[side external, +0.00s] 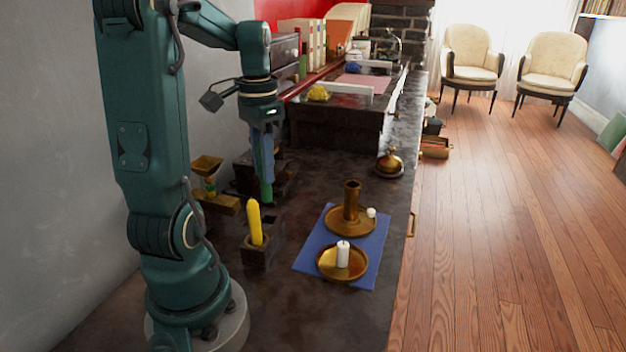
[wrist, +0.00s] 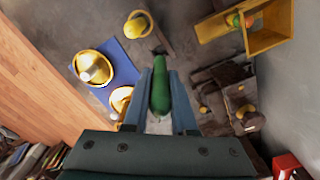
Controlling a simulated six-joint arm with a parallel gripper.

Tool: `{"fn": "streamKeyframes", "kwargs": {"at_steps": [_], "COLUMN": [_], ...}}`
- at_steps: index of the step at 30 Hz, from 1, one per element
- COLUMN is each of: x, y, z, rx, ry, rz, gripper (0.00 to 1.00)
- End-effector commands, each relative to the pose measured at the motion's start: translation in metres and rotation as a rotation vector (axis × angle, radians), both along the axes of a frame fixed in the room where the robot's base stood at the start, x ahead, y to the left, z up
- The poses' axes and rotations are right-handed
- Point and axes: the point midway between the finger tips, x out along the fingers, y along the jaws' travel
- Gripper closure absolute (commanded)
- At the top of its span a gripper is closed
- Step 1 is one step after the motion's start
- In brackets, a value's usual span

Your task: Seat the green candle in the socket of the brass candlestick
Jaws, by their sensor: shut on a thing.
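My gripper (side external: 264,160) is shut on the green candle (side external: 266,190) and holds it upright, to the left of the blue mat. In the wrist view my gripper (wrist: 163,80) has the candle (wrist: 160,96) between its two fingers. The brass candlestick (side external: 351,190), a tall tube on a round dish, stands upright on the far part of the mat. No candle shows in its socket. In the wrist view the candlestick (wrist: 118,97) is partly hidden by a finger. The candle is apart from the candlestick.
A brass dish (side external: 328,270) with a short white candle (side external: 343,254) stands on the near part of the blue mat (side external: 374,243). A yellow candle (side external: 254,223) stands in a dark block (side external: 256,258). A brass bell (side external: 389,165) stands farther back.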

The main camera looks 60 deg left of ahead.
Motion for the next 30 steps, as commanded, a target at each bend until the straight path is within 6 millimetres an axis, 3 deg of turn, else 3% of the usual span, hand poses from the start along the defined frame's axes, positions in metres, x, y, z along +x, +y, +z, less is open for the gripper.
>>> {"fn": "streamKeyframes", "kwargs": {"at_steps": [8,18,30], "x": [0.001,0.032,0.07], "y": [0.001,0.023,0.038], "z": [0.031,0.071,0.085], "rx": [-0.011,-0.005,0.007], "ry": [0.008,0.003,-0.005], "rz": [-0.008,-0.075,-0.153], "gripper": [1.0,1.0,1.0]}}
